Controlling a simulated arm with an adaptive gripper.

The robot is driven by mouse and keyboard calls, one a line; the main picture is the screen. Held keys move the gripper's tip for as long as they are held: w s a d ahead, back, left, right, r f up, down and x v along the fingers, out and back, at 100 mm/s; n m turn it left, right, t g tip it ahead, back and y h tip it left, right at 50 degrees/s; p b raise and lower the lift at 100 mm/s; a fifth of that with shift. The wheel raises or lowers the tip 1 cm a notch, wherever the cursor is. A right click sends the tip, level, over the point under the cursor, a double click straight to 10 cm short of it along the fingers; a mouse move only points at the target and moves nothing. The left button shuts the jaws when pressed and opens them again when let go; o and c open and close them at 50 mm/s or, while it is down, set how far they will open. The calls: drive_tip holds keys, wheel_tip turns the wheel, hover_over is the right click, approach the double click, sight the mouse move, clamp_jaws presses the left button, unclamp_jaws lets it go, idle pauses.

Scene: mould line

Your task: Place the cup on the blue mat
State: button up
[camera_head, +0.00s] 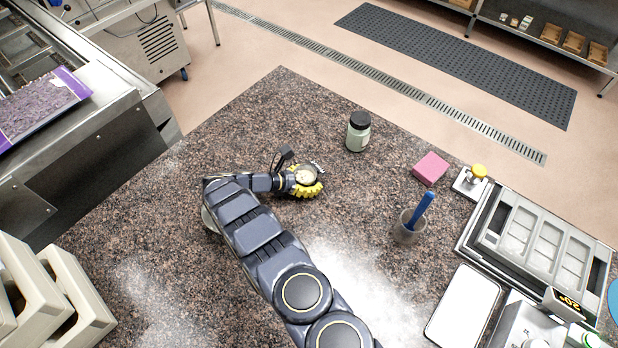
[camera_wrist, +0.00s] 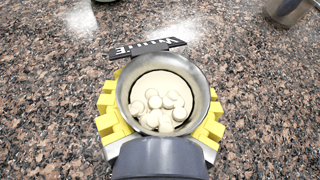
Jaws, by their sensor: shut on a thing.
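My gripper (camera_head: 304,184) is shut on a round metal cup (camera_head: 306,175) over the left-middle of the speckled counter. In the wrist view the yellow fingers of my gripper (camera_wrist: 160,112) press on both sides of the cup (camera_wrist: 206,84). The cup looks upright and holds several white pellets (camera_wrist: 160,106). A dark tag with white marks (camera_wrist: 145,48) shows at its far rim. I cannot tell whether the cup touches the counter. A blue round thing (camera_head: 614,300), perhaps the blue mat, is cut off at the right edge of the head view.
On the counter (camera_head: 180,235) stand a black-lidded jar (camera_head: 358,132), a pink block (camera_head: 430,169), a beaker (camera_head: 405,235) with a blue tool (camera_head: 420,210), a yellow-knobbed stamp (camera_head: 470,182), a grey mould tray (camera_head: 490,235) and a white tablet (camera_head: 463,306). Beige bins (camera_head: 75,295) stand lower left.

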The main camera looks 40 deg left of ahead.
drive_tip(key=shift+r, duration=0.15)
drive_tip(key=shift+r, duration=0.55)
drive_tip(key=s+d+r, duration=0.1)
drive_tip(key=r, duration=0.1)
drive_tip(key=s+d+r, duration=0.1)
drive_tip(key=r, duration=0.2)
drive_tip(key=s+d+r, duration=0.1)
drive_tip(key=r, duration=0.2)
drive_tip(key=shift+s+d, duration=0.1)
drive_tip(key=shift+d, duration=0.3)
clamp_jaws()
drive_tip(key=s+d+r, duration=0.3)
drive_tip(key=s+d, duration=0.3)
drive_tip(key=shift+d+r, duration=0.3)
drive_tip(key=shift+d, duration=0.05)
drive_tip(key=shift+w, duration=0.1)
